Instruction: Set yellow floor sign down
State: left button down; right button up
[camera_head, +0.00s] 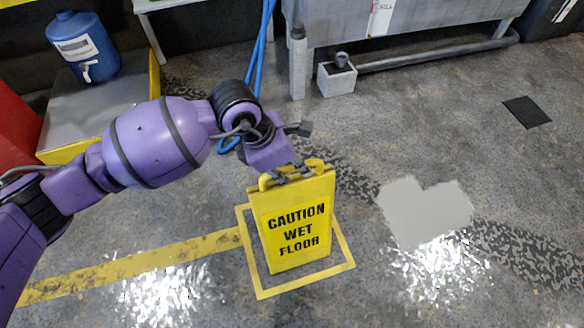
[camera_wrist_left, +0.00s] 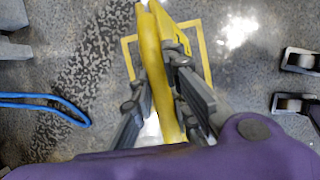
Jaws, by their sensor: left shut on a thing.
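The yellow floor sign (camera_head: 296,222), lettered "CAUTION WET FLOOR", is upright and folded nearly flat in the head view. It appears over the yellow square outline (camera_head: 307,287) painted on the floor; I cannot tell whether its bottom edge touches the floor. My left gripper (camera_head: 293,175) is shut on the sign's top edge by its handle. In the left wrist view, the gripper's grey fingers (camera_wrist_left: 156,88) lie on both sides of the sign (camera_wrist_left: 152,50), seen edge-on, with part of the square outline (camera_wrist_left: 204,50) behind. My right gripper is not in view.
A blue water jug (camera_head: 84,46) stands on a yellow-edged platform (camera_head: 98,108) at left. A grey block (camera_head: 337,78), a post (camera_head: 298,65) and blue hoses (camera_head: 262,45) are at the back. Shiny wet patches (camera_head: 445,265) lie right of the sign. Open floor surrounds the square.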

pick_arm(q)
jog(key=shift+d+r, duration=0.1)
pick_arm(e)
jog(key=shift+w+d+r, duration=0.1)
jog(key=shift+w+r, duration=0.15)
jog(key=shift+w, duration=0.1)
pick_arm(q)
jog(key=c, duration=2.2)
grip_release()
jog(key=o, duration=0.5)
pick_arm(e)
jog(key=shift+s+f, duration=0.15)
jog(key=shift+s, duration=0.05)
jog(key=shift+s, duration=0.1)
pick_arm(q)
jog(key=shift+r, duration=0.1)
jog(key=p+v, duration=0.4)
jog(key=v, duration=0.8)
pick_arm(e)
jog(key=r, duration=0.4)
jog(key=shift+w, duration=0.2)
pick_arm(q)
jog(key=shift+s, duration=0.1)
